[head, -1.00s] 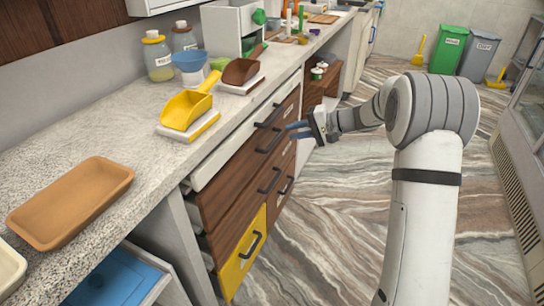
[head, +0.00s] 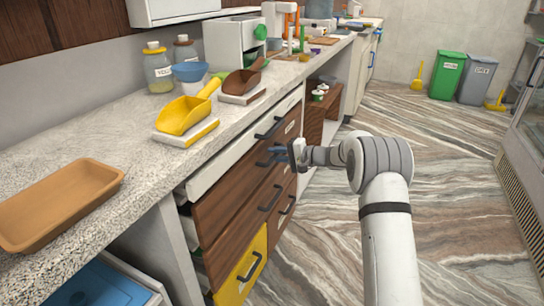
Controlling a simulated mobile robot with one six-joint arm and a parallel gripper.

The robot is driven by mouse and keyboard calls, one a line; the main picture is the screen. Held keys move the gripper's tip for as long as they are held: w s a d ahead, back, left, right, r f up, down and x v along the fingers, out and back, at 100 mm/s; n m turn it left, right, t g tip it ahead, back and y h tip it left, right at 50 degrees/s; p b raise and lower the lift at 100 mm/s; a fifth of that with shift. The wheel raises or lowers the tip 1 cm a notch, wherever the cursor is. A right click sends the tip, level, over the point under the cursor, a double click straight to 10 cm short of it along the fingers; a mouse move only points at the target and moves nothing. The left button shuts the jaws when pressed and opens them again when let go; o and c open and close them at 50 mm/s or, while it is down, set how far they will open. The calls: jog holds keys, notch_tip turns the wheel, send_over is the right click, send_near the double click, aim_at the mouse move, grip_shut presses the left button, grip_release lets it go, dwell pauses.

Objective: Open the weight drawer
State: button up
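A bank of wooden drawers (head: 225,210) with dark bar handles stands under the counter. The upper dark handle (head: 268,128) is on the top wooden front, and another handle (head: 268,162) is just below it. Small labels on the fronts are too small to read, so I cannot tell which is the weight drawer. Nothing is seen gripped.
A yellow drawer front (head: 240,274) is at the bottom. The countertop (head: 120,135) above holds a yellow scoop (head: 185,112), a brown scoop (head: 242,80) and a tan tray (head: 62,203). The marbled floor (head: 450,180) to the right is clear.

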jog(key=shift+a, duration=0.1)
grip_shut()
dwell(0.3)
